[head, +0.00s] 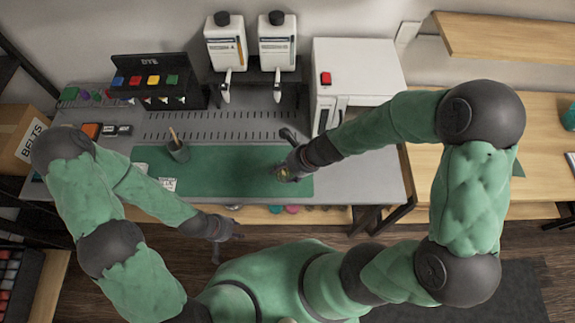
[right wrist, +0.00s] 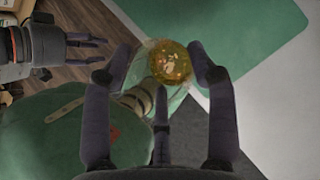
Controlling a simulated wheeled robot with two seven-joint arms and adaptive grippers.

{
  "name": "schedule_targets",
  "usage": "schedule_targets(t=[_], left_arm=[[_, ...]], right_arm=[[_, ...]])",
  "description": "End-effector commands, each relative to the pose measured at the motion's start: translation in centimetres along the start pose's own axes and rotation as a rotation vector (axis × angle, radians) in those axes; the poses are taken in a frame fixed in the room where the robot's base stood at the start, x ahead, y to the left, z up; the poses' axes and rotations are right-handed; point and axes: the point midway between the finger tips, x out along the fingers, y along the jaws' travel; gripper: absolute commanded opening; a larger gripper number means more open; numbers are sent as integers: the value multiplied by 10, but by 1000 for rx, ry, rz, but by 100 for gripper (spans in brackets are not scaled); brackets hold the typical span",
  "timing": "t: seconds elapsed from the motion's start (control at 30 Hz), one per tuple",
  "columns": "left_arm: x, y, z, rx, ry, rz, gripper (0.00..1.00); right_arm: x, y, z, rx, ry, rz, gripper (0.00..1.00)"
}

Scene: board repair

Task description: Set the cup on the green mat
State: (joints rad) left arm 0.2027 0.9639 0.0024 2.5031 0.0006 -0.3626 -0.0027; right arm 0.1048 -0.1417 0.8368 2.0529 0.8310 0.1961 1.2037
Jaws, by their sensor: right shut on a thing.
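A clear cup with amber contents (right wrist: 170,62) is between the fingers of my right gripper (right wrist: 168,75) in the right wrist view. In the head view, only a small yellowish part of the cup (head: 282,175) shows beside my right gripper (head: 287,170). My right gripper is shut on it, over the right part of the green mat (head: 230,180); I cannot tell whether the cup touches the mat. My left gripper (head: 228,245) is open and empty, in front of the table edge; it also shows in the right wrist view (right wrist: 95,50).
A dark pot with a stick (head: 177,150) stands on the mat's left part, with a white printed card (head: 168,184) nearby. Two bottle dispensers (head: 225,45), a dye rack (head: 150,80) and a white machine (head: 350,70) line the back. The mat's middle is clear.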

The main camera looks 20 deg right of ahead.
Motion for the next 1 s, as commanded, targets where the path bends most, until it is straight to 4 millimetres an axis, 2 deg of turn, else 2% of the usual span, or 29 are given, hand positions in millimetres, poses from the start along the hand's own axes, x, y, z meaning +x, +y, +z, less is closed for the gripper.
schedule_targets(t=[0.1,0.23,0.4,0.67,0.9,1.0], left_arm=[[3,-1,0,0,0,0,40],[15,-5,0,0,0,0,40],[22,-8,-1,0,0,0,40],[24,-9,-1,0,0,0,40],[42,-15,-2,0,0,0,40],[46,-16,-2,0,0,0,40]], right_arm=[[12,-22,-2,2,1,0,19],[35,-39,-11,2,1,1,19],[51,-55,-17,0,0,0,19],[60,-65,-20,0,0,-1,19],[86,-69,-35,1,0,0,19],[92,-70,-38,0,0,-1,19]])
